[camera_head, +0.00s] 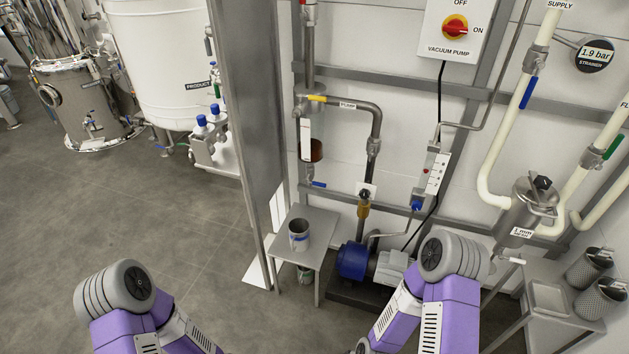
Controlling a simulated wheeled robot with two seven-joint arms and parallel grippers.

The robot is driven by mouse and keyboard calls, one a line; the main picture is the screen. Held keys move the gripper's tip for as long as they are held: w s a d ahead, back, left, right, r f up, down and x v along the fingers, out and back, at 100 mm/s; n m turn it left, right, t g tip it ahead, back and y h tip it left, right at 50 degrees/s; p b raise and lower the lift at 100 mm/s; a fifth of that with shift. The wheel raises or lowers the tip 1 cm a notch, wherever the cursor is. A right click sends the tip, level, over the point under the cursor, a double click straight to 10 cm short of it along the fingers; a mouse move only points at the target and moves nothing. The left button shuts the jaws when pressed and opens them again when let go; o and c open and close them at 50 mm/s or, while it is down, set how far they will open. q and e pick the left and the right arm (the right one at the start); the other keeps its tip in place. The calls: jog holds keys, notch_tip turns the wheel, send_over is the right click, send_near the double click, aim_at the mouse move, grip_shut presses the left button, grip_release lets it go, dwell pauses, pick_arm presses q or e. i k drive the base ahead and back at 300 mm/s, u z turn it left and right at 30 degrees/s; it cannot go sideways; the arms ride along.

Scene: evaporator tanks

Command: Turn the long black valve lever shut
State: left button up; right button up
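I cannot make out a long black valve lever for certain. Small dark fittings show on the strainer housing's lid (541,183) at the right and near the brass valve (364,207) above the blue pump (354,261). Other levers in view are coloured: a blue lever (528,92) on the supply pipe, a green lever (613,146) at the right edge, a yellow lever (317,98) and a small blue lever (318,184) on the grey pipe. Both my arms show at the bottom with their elbows raised. Neither gripper's fingers can be seen.
A small metal table (313,226) with a steel cup (298,236) stands left of the pump. A grey post (243,110) rises beside it. A bench (549,272) with mesh baskets (590,268) is at the right. The floor (190,215) at left is open.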

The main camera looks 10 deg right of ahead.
aim_at(371, 153)
jog(key=u, duration=0.75)
jog(key=i, duration=1.25)
jog(key=z, duration=0.65)
